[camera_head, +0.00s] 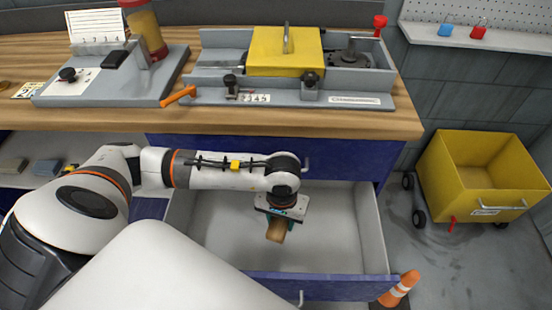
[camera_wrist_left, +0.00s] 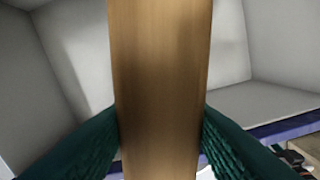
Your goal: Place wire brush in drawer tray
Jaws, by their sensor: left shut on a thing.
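The wire brush (camera_head: 276,232) shows as a short wooden piece below my left gripper (camera_head: 279,220) in the head view. Its wooden handle (camera_wrist_left: 160,80) runs up the middle of the left wrist view, between two green fingers that press on both sides. My left gripper is shut on it. The brush is over the open drawer tray (camera_head: 335,225), which is grey inside with a blue front. I cannot tell whether the brush touches the tray floor. The bristles are not visible. My right gripper is not in view.
The wooden workbench (camera_head: 420,128) carries a grey fixture with a yellow block (camera_head: 285,52) above the drawer. A yellow cart (camera_head: 480,165) stands at the right. An orange cone (camera_head: 400,288) stands by the drawer's front right corner. The visible tray floor is otherwise clear.

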